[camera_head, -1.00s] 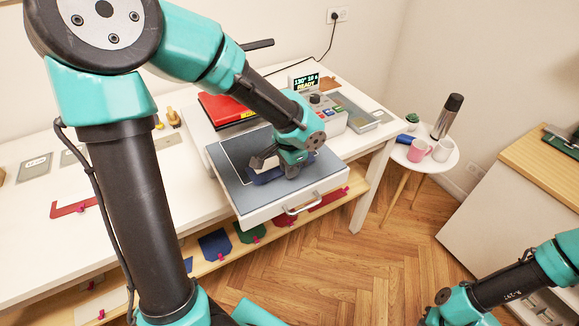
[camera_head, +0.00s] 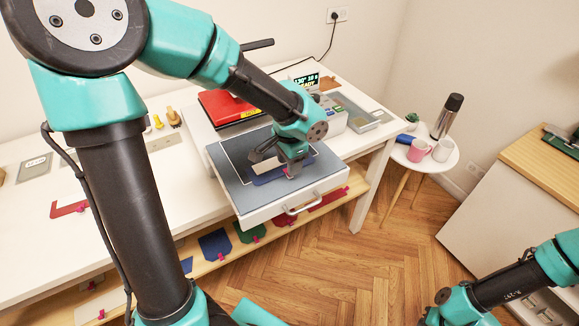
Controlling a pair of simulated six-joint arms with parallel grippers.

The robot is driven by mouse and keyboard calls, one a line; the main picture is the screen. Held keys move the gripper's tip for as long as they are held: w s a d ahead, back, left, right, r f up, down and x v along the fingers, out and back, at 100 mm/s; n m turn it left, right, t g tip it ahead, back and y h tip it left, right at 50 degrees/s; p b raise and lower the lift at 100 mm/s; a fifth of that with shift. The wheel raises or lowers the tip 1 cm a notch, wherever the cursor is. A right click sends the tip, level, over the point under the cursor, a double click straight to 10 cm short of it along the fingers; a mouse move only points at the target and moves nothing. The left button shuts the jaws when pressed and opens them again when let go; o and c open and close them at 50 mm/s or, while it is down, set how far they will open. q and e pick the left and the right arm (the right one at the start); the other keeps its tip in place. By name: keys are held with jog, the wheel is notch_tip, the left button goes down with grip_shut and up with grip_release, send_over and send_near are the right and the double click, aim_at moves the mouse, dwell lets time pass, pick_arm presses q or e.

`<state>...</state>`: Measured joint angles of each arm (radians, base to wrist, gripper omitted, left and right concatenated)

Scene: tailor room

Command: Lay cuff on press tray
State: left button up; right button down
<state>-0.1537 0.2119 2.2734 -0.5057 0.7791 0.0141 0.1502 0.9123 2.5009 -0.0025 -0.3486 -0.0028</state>
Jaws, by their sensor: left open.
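The dark blue cuff (camera_head: 268,178) lies on the grey pad of the pulled-out press tray (camera_head: 238,196), inside the pale outline marked there. A small pink spot shows at its right end, beside a fingertip. My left gripper (camera_head: 279,166) is open just above the cuff, and its fingers hide part of it. I cannot tell whether a fingertip still touches the cuff. My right gripper (camera_head: 438,309) is low at the bottom right, far from the tray, and its jaw opening is not clear.
The tray's handle (camera_head: 303,208) faces the front. Coloured fabric pieces (camera_head: 215,244) lie on the shelf below. A round side table (camera_head: 433,165) with mugs and a flask stands at the right.

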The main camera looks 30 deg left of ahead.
pick_arm(q)
notch_tip(320, 180, up, 10)
dwell(0.4)
jog(key=shift+s+a, duration=0.1)
